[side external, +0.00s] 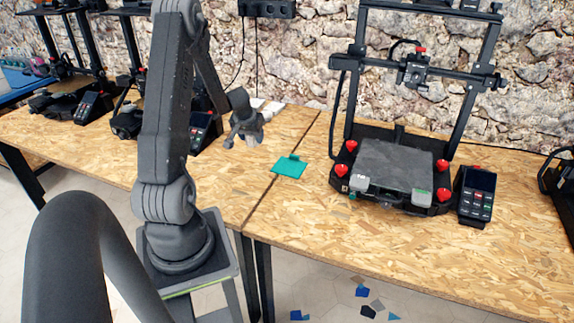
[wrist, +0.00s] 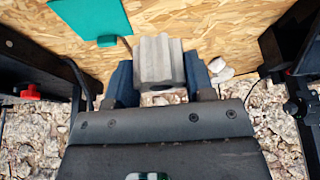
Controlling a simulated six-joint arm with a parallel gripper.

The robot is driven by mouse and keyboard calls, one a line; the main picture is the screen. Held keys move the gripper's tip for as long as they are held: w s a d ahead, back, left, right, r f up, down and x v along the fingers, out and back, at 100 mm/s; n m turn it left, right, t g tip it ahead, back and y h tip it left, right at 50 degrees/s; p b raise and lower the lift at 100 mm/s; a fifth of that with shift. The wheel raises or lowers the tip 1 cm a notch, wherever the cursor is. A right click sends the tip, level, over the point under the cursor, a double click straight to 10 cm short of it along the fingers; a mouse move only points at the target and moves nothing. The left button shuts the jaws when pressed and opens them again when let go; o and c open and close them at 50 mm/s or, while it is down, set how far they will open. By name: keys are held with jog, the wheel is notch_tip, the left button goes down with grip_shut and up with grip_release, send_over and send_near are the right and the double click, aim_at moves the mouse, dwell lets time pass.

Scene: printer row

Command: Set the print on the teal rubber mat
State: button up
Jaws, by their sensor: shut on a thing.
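The teal rubber mat (side external: 289,168) lies flat on the wooden table, left of the near printer, with a small raised green tab at one edge. It also shows at the upper left of the wrist view (wrist: 88,15). My gripper (wrist: 159,70) is shut on the print (wrist: 158,52), a grey ribbed block between its two dark blue fingers. The print is off to one side of the mat and apart from it in the wrist view. In the side view my gripper (side external: 246,124) is behind and left of the mat; the print is hard to make out there.
A black printer (side external: 395,165) with a grey bed and red knobs stands right of the mat. Its control box (side external: 475,193) sits beside it. More printers stand at the left. Small whitish pieces (wrist: 219,70) lie near the print. A stone wall (side external: 310,60) rises behind the tables.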

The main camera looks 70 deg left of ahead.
send_over(286, 165)
jog(key=s, duration=0.1)
jog(key=f, duration=0.6)
jog(key=shift+d+f, duration=0.15)
jog(key=shift+d, duration=0.25)
jog(key=shift+w+f, duration=0.1)
jog(key=shift+f, duration=1.95)
jog(key=shift+f, duration=0.15)
jog(key=o, duration=0.9)
